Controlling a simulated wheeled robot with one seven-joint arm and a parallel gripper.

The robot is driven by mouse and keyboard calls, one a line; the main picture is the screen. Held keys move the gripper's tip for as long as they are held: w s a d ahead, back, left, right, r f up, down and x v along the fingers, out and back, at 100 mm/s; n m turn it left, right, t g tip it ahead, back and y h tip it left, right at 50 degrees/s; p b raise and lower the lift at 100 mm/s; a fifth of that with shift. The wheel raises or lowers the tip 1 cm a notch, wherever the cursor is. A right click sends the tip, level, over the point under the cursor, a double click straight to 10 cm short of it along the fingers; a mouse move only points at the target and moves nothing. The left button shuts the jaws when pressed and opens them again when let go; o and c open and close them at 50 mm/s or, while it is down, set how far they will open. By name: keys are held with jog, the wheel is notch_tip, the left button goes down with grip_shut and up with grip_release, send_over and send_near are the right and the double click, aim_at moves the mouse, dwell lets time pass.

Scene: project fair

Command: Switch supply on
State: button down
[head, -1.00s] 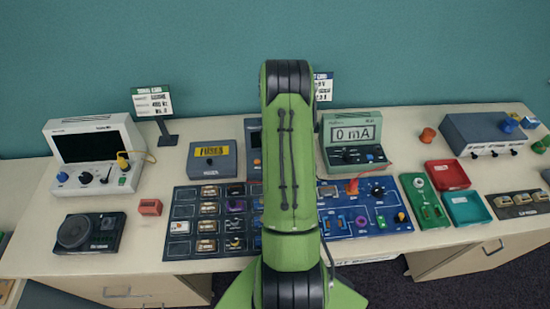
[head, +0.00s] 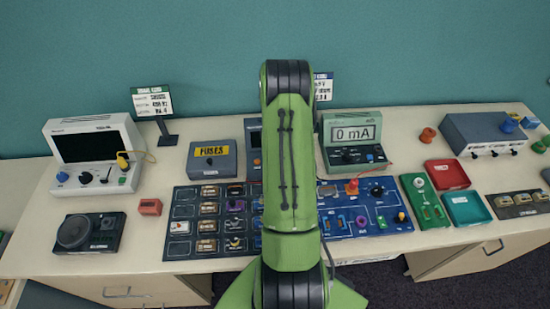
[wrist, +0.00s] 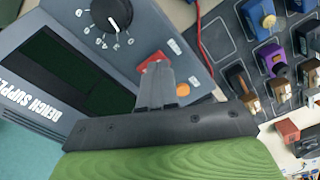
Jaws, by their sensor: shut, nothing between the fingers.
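The bench supply (wrist: 60,70) is a grey box with a dark, blank display (wrist: 65,72), a black knob (wrist: 112,14) and an orange round part (wrist: 183,90). A red switch (wrist: 151,59) sits on its front panel in the wrist view. My gripper (wrist: 156,68) is shut and empty, with its tips over the red switch and partly hiding it. I cannot tell whether they touch. In the head view, only the left edge of the supply (head: 254,140) shows; my green arm hides the rest and the gripper.
A panel with fuses and switches (wrist: 248,55) lies beside the supply, and a red cable (wrist: 199,30) runs near it. In the head view, a meter reading 0 mA (head: 353,145) stands right of my arm and a FUSES box (head: 212,160) stands left.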

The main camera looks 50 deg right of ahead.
jog(key=shift+f+b, duration=0.75)
jog(key=shift+f, duration=0.2)
jog(key=shift+r, duration=0.1)
jog(key=shift+r+p, duration=2.2)
jog(key=shift+r, duration=1.35)
jog(key=shift+f, duration=0.1)
